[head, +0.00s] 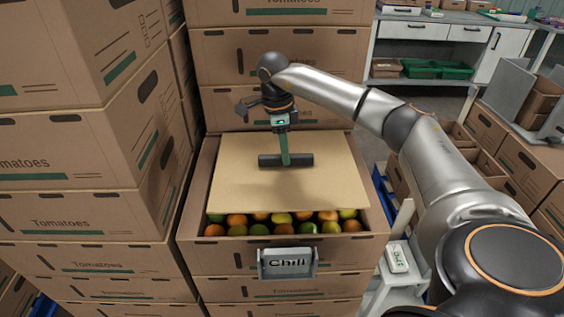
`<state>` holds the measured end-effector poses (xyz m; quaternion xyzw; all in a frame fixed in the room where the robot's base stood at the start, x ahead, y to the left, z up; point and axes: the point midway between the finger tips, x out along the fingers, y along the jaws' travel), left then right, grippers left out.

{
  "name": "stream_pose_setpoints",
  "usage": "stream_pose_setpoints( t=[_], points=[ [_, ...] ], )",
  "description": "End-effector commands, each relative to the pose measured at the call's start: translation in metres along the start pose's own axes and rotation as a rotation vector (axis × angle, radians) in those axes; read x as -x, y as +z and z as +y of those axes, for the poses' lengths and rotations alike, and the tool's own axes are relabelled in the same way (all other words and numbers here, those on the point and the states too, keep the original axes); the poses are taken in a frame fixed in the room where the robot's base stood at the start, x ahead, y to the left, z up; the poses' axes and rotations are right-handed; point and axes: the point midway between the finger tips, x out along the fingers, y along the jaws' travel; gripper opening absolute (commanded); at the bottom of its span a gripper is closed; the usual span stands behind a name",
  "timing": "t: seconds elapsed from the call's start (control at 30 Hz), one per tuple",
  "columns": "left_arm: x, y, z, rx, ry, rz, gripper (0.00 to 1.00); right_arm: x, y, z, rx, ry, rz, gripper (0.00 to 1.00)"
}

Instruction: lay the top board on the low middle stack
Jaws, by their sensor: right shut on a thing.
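The top board (310,187) is a flat tan sheet with a dark bar and green upright handle (285,152) near its middle. It lies over the open top crate of the low middle stack (220,252). A front strip of the crate stays uncovered, showing red, orange and green tomatoes (282,218). I cannot tell whether the board touches the crate rim or hovers just above it. My right gripper (282,130) is above the board, shut on its handle. My left gripper is not in view.
Tall stacks of tomato boxes stand at left (75,150) and behind (275,55). A white stand with a small device (398,257) is close at right, with more open boxes (478,150) beyond.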

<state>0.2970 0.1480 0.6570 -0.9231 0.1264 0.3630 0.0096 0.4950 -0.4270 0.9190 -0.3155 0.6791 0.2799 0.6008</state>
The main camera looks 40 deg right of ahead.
Motion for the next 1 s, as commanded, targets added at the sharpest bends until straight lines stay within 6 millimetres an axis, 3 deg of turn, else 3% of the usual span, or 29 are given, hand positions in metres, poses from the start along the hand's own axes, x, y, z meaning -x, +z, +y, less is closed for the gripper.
stream_pose_setpoints(
  t=[0.23, 0.43, 0.77, 0.8, 1.0],
  points=[
    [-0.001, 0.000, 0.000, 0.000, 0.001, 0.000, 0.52, -0.012, 0.010, -0.007, 0.000, 0.001, -0.001, 0.00],
    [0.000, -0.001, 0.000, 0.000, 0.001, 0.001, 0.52, -0.040, 0.012, -0.007, 0.000, 0.001, 0.001, 0.00],
    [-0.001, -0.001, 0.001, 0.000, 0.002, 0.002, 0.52, -0.043, 0.012, -0.007, 0.000, -0.001, -0.001, 0.00],
    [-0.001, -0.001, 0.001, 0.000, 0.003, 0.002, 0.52, -0.044, 0.013, -0.007, 0.000, 0.000, 0.000, 0.28],
    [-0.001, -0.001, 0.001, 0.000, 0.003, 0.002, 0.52, -0.043, 0.012, -0.007, 0.000, 0.000, -0.001, 0.50]
  ],
)
